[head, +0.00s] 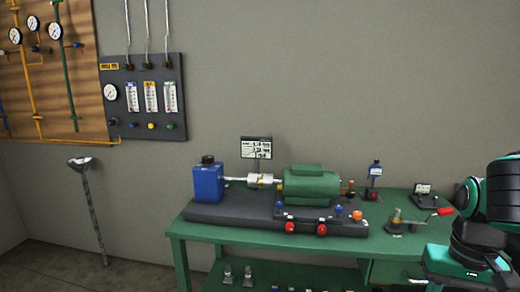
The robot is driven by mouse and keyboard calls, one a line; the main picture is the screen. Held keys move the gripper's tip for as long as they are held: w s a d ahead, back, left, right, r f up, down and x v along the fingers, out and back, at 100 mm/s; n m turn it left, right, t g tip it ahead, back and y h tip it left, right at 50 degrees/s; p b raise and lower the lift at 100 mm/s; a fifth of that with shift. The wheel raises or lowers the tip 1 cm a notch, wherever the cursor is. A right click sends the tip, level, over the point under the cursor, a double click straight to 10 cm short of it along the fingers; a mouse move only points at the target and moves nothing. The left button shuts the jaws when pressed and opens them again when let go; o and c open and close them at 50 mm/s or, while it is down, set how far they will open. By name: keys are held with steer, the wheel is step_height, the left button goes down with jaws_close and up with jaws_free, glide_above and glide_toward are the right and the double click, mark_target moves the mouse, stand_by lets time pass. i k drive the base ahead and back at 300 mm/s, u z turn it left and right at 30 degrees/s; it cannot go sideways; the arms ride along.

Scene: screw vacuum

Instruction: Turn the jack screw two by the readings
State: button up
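On the green bench, a green motor (308,185) is joined by a shaft coupling (260,180) to a blue pump-like unit (208,182), all on a dark base (235,213). Two red knobs (320,229) (290,227) sit on the base's front edge, with blue knobs (337,210) and an orange-red one (356,215) nearby. I cannot tell which is jack screw two. A small readout panel (256,148) stands behind the coupling; its figures are too small to read. My arm is at the far right; no gripper fingers show.
On the right of the green bench (385,244) stand a red-handled crank device (410,221), a small sign or readout (423,189) and a blue-topped stand (375,170). A gauge panel (145,60) hangs on the wall. A pole-like tool (90,215) leans at left. Floor is clear left of the bench.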

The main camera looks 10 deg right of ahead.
mark_target(322, 229)
steer(key=u, duration=0.2)
steer(key=k, duration=1.1)
steer(key=z, duration=0.75)
steer(key=i, duration=1)
